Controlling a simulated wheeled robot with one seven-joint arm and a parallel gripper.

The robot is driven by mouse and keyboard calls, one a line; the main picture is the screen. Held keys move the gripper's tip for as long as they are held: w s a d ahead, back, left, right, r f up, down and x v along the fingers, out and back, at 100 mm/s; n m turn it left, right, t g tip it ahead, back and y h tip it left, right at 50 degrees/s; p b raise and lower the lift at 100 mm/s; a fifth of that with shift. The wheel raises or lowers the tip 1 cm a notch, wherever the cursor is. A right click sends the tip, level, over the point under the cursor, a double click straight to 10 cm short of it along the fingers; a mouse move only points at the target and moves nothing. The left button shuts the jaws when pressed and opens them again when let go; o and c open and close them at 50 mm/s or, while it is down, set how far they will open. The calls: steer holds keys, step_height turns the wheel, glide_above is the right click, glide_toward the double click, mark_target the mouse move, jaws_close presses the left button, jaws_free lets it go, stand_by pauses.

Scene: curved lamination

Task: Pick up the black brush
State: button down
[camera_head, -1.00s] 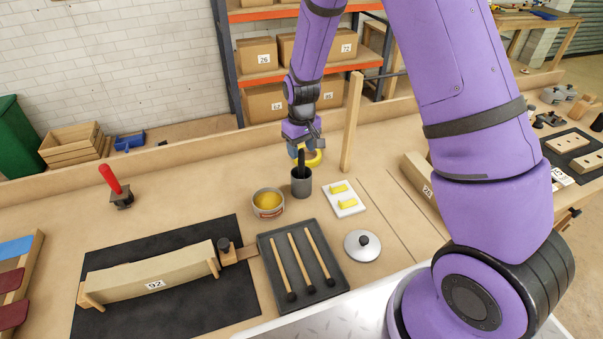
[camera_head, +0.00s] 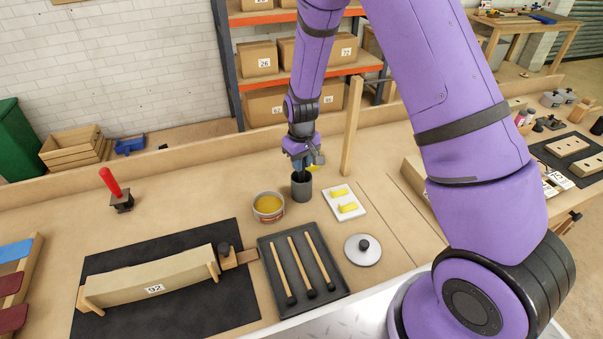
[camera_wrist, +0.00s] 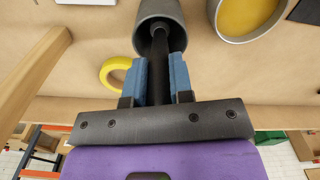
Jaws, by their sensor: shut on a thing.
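The black brush (camera_wrist: 159,52) stands in the dark grey cup (camera_wrist: 159,10), its handle sticking out toward my gripper in the wrist view. My gripper (camera_wrist: 161,72) has its two blue-padded fingers on either side of the handle and is shut on it. In the head view my gripper (camera_head: 303,165) is just above the mouth of the cup (camera_head: 301,187) and hides most of the brush. The lower part of the brush is hidden inside the cup.
A tin of yellow stuff (camera_head: 268,207) stands left of the cup, and a white plate (camera_head: 357,212) with yellow pieces stands right. A wooden post (camera_head: 351,130) rises close behind on the right. A yellow ring (camera_wrist: 108,72) lies near the cup. A tray (camera_head: 265,245) with wooden-handled brushes lies in front.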

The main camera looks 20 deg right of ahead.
steer(key=shift+r, duration=0.1)
step_height(320, 180, up, 10)
steer(key=shift+f, duration=0.1)
stand_by(0.3)
stand_by(1.6)
